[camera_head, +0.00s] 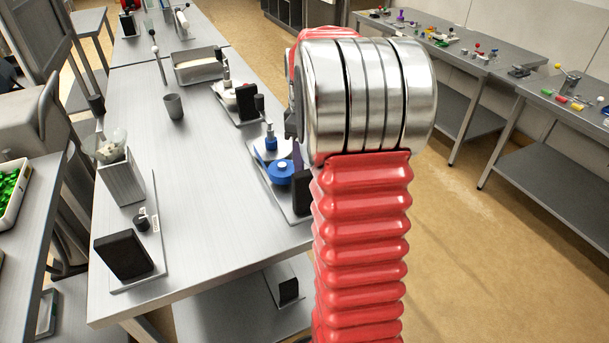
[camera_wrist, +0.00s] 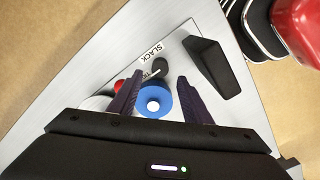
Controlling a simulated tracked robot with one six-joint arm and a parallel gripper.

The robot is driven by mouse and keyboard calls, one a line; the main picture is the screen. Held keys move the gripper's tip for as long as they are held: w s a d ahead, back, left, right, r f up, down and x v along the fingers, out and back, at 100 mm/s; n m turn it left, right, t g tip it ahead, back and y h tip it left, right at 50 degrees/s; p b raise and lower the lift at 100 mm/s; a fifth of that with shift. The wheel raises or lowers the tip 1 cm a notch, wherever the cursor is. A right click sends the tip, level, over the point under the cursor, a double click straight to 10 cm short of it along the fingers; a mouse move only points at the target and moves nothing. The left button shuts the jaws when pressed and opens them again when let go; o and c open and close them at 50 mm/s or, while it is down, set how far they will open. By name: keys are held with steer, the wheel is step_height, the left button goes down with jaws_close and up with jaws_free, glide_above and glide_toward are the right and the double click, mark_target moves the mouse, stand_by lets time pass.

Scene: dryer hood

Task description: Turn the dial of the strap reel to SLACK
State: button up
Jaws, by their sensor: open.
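In the wrist view a blue reel (camera_wrist: 153,101) with a pale centre sits on a grey metal plate. Beyond it is a small black dial (camera_wrist: 160,69), with a label reading SLACK (camera_wrist: 152,53) beside it. A second label is partly hidden by a finger. Which label the dial points at is too small to tell. My gripper (camera_wrist: 158,78) is open, its two dark purple fingers apart on either side of the reel, tips near the dial. I cannot tell whether they touch anything. The blue reel (camera_head: 281,172) also shows in the head view; my arm hides the dial there.
A black wedge-shaped block (camera_wrist: 213,68) stands right of the dial. A red part (camera_wrist: 120,85) lies beside the left finger. On the bench (camera_head: 205,205) are a grey cup (camera_head: 174,106), a tray (camera_head: 198,66) and another panel with a black block (camera_head: 122,255). Mid-bench is clear.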

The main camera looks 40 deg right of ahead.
steer(key=shift+f, duration=3.15)
steer(key=shift+c, duration=0.2)
steer(key=c, duration=0.9)
steer(key=shift+d, duration=0.25)
steer(key=shift+c, duration=0.5)
steer(key=shift+a, duration=0.2)
